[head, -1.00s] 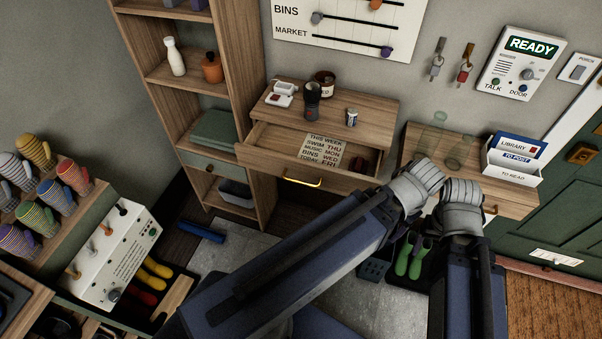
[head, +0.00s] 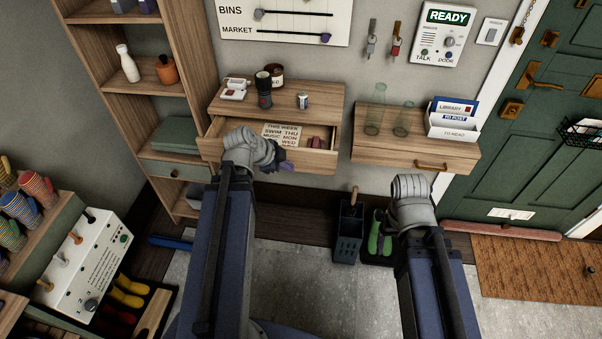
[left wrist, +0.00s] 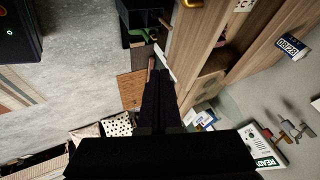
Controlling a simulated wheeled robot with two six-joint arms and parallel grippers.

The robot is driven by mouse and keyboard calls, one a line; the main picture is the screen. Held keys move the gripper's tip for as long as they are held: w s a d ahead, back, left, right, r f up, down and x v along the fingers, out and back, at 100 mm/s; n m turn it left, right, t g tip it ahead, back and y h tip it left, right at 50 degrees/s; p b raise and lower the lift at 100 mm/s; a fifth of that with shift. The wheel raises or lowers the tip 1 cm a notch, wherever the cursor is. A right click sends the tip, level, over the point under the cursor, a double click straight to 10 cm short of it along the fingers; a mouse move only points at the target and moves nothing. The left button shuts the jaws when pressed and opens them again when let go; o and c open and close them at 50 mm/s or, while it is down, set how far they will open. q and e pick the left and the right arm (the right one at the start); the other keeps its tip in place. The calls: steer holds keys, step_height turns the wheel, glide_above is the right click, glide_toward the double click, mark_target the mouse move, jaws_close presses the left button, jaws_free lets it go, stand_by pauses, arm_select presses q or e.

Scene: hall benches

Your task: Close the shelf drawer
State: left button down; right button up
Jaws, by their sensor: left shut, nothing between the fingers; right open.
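The shelf drawer (head: 215,150) is pulled out of the wooden wall shelf (head: 330,98) in the head view. A lettered card (head: 283,135) and a small reddish thing (head: 318,142) lie inside it. My left gripper (head: 286,165) is at the drawer's front, shut and empty; I cannot tell if it touches. It hides part of the front, including the handle. In the left wrist view its dark fingers (left wrist: 162,95) are together, and a brass handle (left wrist: 192,3) shows at the top edge. My right gripper (head: 410,187) is open, right of the drawer, below the second shelf; its fingers are mostly hidden.
A flashlight (head: 263,90), a jar (head: 277,76) and a small can (head: 303,101) stand on the shelf top. The second shelf (head: 370,150) holds glass vessels and a letter rack (head: 455,125). A tall bookcase (head: 190,60) stands close on the left. Floor below is partly clear.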

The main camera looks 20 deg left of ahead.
arm_select(q)
steer(key=b, duration=0.8)
glide_toward(309, 166)
step_height(309, 166, down, 4)
steer(key=d, duration=0.2)
steer(key=shift+w+a+f, duration=0.1)
steer(key=shift+w+a, duration=0.05)
steer(key=shift+w, duration=0.45)
steer(key=shift+w+a+f, duration=0.1)
steer(key=shift+w+a, duration=0.1)
steer(key=shift+w, duration=0.35)
steer(key=w+a, duration=0.1)
steer(key=w, duration=0.3)
steer(key=w+a, duration=0.1)
steer(key=w, duration=0.3)
steer(key=w+a, duration=0.1)
steer(key=w, duration=0.4)
steer(key=shift+w+a+r, duration=0.1)
